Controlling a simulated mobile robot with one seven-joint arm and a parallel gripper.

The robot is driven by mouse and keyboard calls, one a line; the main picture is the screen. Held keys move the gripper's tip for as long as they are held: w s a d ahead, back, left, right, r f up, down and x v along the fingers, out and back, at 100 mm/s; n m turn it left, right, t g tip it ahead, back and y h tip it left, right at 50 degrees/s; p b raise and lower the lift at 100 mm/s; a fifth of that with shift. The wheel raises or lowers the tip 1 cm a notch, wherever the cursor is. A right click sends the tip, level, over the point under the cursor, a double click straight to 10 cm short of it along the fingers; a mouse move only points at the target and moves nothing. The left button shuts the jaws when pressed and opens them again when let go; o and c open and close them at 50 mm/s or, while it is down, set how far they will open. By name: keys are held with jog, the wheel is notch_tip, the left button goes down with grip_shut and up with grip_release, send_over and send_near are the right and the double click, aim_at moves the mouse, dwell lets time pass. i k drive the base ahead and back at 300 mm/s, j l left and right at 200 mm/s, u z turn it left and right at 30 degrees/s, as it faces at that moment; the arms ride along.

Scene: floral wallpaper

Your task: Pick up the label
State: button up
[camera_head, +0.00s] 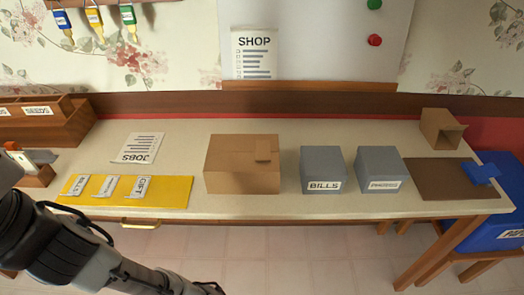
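Three small white labels lie in a row on a yellow mat (170,200) at the left of the table. The left label (77,185) reads BILLS upside down, the middle label (105,186) is too small to read, and the right label (140,187) reads GIFT, turned. My arm crosses the lower left corner, in front of the table, and runs out at the left edge. My gripper's fingers cannot be made out there. No label is seen held.
A cardboard box (242,165) stands mid-table. Two grey boxes, one marked BILLS (322,168) and another (379,168), stand right of it. A JOBS sheet (140,148) lies behind the mat. Wooden bins (45,120) stand left; a brown mat (440,178) lies right.

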aim_at(140, 188)
jog(key=u, duration=1.1)
